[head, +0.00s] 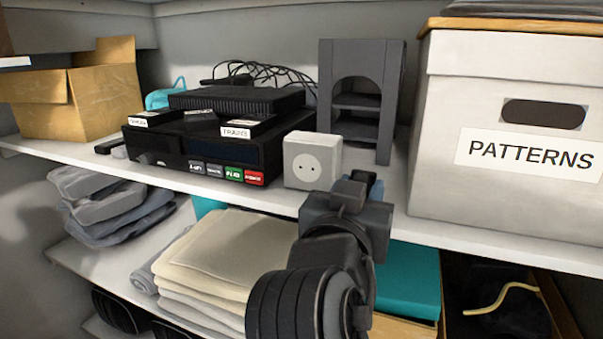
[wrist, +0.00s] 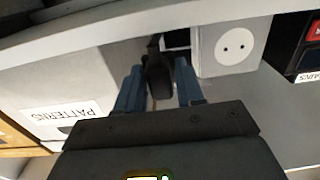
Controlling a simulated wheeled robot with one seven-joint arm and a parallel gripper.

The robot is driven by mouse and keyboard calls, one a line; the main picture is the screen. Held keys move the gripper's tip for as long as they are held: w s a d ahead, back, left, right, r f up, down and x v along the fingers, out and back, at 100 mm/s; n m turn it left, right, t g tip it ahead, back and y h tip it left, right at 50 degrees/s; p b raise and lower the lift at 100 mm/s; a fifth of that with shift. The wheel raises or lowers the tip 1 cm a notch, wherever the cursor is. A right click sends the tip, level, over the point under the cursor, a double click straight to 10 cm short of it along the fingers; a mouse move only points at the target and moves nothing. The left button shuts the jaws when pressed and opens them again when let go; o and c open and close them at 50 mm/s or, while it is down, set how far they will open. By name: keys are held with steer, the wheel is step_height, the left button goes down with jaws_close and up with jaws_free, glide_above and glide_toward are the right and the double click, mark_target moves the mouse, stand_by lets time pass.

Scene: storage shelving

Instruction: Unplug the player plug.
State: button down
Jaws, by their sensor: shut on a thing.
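My gripper (head: 368,182) is in front of the shelf edge, to the right of and below the socket box. Its blue fingers also show in the wrist view (wrist: 158,78), shut on a small black plug (wrist: 154,66). The white socket box (head: 312,161) stands on the shelf; its two-hole face is bare in both views. In the wrist view the socket box (wrist: 235,45) is apart from the held plug. The black player (head: 205,147) stands left of the socket box. The plug's cord is not clear.
A dark grey stand (head: 361,90) is behind the gripper, and a white PATTERNS box (head: 515,190) stands to its right. Folded cloths (head: 225,262) are on the shelf below. An open cardboard box (head: 75,100) is far left.

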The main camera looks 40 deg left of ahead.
steer(key=shift+b+x, duration=1.3)
steer(key=shift+x, duration=4.45)
steer(key=shift+d, duration=0.1)
steer(key=shift+f+b, duration=0.65)
steer(key=shift+f, duration=0.05)
steer(key=c, duration=0.6)
jaws_free()
steer(key=v, duration=0.7)
steer(key=shift+s+b, duration=0.4)
